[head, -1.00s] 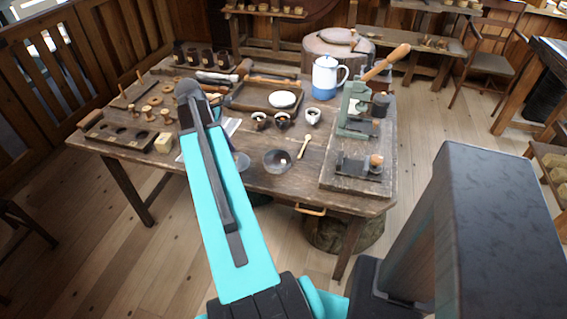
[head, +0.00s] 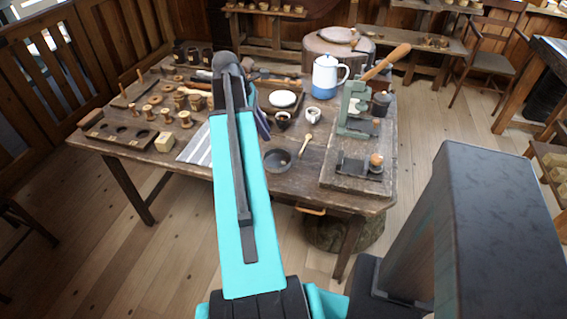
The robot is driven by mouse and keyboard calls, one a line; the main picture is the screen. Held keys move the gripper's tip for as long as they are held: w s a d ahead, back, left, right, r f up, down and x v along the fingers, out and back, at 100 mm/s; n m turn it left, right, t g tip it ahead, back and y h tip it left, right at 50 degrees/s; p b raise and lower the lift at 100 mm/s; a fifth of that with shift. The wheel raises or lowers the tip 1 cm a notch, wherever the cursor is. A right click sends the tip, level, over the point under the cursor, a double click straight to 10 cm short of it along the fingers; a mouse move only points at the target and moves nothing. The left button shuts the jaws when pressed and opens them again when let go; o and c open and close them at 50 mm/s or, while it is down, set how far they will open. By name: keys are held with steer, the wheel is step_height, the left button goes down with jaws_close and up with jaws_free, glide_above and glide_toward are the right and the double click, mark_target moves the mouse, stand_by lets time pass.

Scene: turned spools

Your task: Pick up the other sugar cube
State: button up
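No sugar cube can be made out clearly in the head view. A small dark round bowl (head: 277,161) sits near the front edge of the wooden table (head: 290,188), and I see no distinct white cube in it. My turquoise arm reaches over the table, just left of this bowl. My gripper is hidden behind the arm, so I cannot see its fingers or whether it holds anything. A dark cup (head: 283,119) and a small white cup (head: 312,115) stand behind the bowl. A wooden spoon (head: 306,143) lies to the bowl's right.
A striped cloth (head: 195,150) lies left of my arm, beside a wooden block (head: 164,142) and several turned spools. A white plate (head: 282,99), a white-and-blue pot (head: 325,76) and a green press (head: 354,110) stand behind and right.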

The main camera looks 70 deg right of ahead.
glide_toward(282, 160)
steer(key=shift+s+d+f+p, duration=0.1)
steer(key=shift+s+f+p, duration=0.2)
steer(key=shift+s+f, duration=0.3)
steer(key=shift+f, duration=0.45)
steer(key=shift+d+f, duration=0.1)
steer(key=shift+p+x, duration=0.6)
steer(key=shift+x, duration=1.9)
jaws_close()
